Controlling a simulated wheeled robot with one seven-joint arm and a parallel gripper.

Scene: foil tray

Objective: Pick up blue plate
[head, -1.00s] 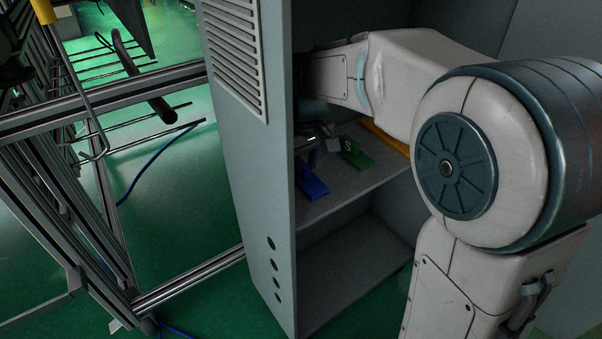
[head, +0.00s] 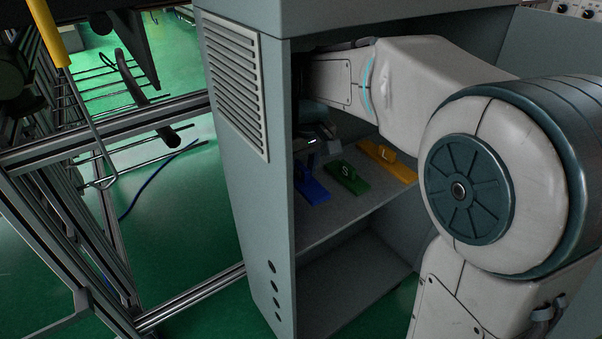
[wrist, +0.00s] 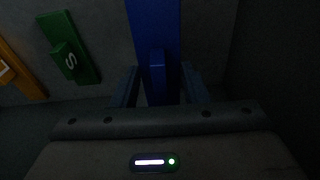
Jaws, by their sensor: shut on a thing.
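The blue plate (head: 312,190) lies on the cabinet shelf at the left of a row of plates in the head view. It has a raised handle, which shows in the wrist view (wrist: 156,65) between the fingers. My gripper (wrist: 158,82) has its two fingers on either side of this handle and is shut on it. In the head view my gripper (head: 312,145) is over the plate, partly hidden by the cabinet's side wall and my arm. I cannot tell any gap between plate and shelf.
A green plate (head: 348,177) with a white mark and a yellow plate (head: 388,163) lie to the right on the same shelf (head: 350,213). The cabinet's left wall (head: 240,190) stands close beside my gripper. The compartment below looks empty. A metal frame (head: 100,215) stands at the left.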

